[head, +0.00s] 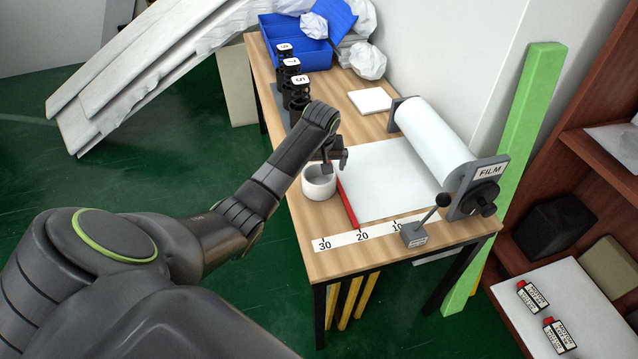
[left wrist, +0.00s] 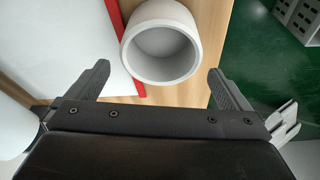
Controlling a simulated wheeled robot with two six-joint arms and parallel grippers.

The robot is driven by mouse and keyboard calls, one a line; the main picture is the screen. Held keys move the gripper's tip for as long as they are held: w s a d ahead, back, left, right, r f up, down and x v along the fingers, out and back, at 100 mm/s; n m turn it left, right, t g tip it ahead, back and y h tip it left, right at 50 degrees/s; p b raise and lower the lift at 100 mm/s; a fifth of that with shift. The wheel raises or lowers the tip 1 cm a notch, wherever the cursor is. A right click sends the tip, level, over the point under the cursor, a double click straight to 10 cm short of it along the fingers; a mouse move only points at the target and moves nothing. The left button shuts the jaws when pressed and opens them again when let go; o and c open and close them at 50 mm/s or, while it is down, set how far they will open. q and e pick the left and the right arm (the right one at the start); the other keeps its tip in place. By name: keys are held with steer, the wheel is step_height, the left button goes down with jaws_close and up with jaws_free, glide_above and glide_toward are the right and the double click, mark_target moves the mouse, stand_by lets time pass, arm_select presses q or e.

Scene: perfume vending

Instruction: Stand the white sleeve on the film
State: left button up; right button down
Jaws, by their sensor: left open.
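The white sleeve (head: 318,184) is a short, thick-walled ring standing upright on the wooden table, left of the red strip (head: 347,202) along the film's edge. The film (head: 385,182) lies flat as a white sheet drawn from its roll. My left gripper (head: 335,162) is open and empty, just above and behind the sleeve. In the left wrist view the sleeve (left wrist: 160,42) shows its round opening, ahead of and between the two spread fingers (left wrist: 157,80), apart from them. The film (left wrist: 75,45) is at the left there. My right gripper is not in view.
The film roll (head: 430,138) stands at the table's right, with a small lever (head: 425,222) near the front edge by a number scale (head: 362,236). Black numbered holders (head: 291,80), a white pad (head: 370,101) and a blue bin (head: 300,45) stand farther back.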

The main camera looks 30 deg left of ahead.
mark_target(319, 183)
arm_select(q)
steer(key=shift+s+x, duration=0.1)
steer(key=shift+x, duration=1.55)
steer(key=shift+s+x, duration=0.15)
steer(key=shift+x, duration=1.5)
steer(key=shift+d, duration=0.1)
steer(key=c, duration=0.9)
steer(key=shift+o, duration=0.2)
steer(key=shift+r, duration=0.1)
